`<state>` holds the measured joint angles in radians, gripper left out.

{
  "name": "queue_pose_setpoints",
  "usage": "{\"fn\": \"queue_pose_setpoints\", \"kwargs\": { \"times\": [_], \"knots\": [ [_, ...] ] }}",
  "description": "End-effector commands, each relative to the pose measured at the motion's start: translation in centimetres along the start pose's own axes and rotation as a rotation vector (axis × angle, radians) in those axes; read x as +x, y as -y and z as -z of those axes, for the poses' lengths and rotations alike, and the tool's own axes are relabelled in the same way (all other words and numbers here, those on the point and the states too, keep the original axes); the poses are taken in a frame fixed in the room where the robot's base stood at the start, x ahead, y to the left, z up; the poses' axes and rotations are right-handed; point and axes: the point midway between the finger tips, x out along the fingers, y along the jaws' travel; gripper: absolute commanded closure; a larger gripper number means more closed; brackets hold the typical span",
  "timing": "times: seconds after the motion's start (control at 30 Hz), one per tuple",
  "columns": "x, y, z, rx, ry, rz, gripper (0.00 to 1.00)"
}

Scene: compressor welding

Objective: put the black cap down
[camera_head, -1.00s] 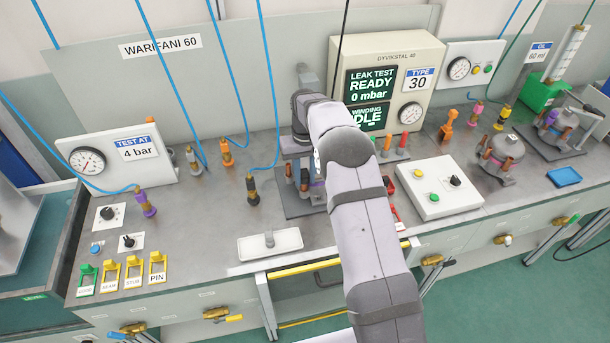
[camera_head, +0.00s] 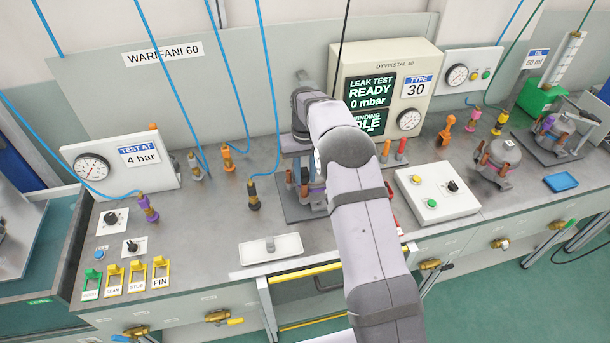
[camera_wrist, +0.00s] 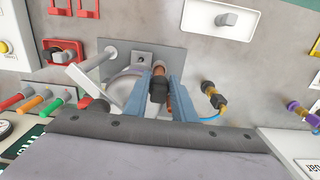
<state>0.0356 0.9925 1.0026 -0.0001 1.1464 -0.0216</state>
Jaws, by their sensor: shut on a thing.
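My gripper (camera_wrist: 160,80) shows in the wrist view, its two blue fingers shut on the black cap (camera_wrist: 158,91). A copper stub (camera_wrist: 158,68) shows just beyond the cap; I cannot tell whether the two touch. Both are over a grey plate (camera_wrist: 171,60) on the bench. In the head view my forearm hides the fingers and the cap, which are over the fixture plate (camera_head: 297,208) in front of the leak test unit.
A white tray (camera_head: 287,249) with a small grey piece lies on the bench to the left. A black-ended hose fitting (camera_head: 253,196) stands nearby. A white button box (camera_head: 436,190) is to the right, and red, orange and green pegs (camera_wrist: 38,101) are beside the fixture.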

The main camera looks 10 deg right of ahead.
Motion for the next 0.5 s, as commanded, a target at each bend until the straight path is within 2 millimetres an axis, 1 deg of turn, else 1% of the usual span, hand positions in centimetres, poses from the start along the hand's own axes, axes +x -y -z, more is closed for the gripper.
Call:
{"fn": "queue_pose_setpoints", "kwargs": {
  "times": [0.03,0.17,0.5],
  "knots": [
    [-0.68,0.0,0.02,0.0,-0.001,0.0,1.0],
    [-1.21,0.0,0.02,0.0,-0.001,0.0,1.0],
    [-1.2,0.0,0.01,0.0,0.0,0.0,1.0]
  ]
}}
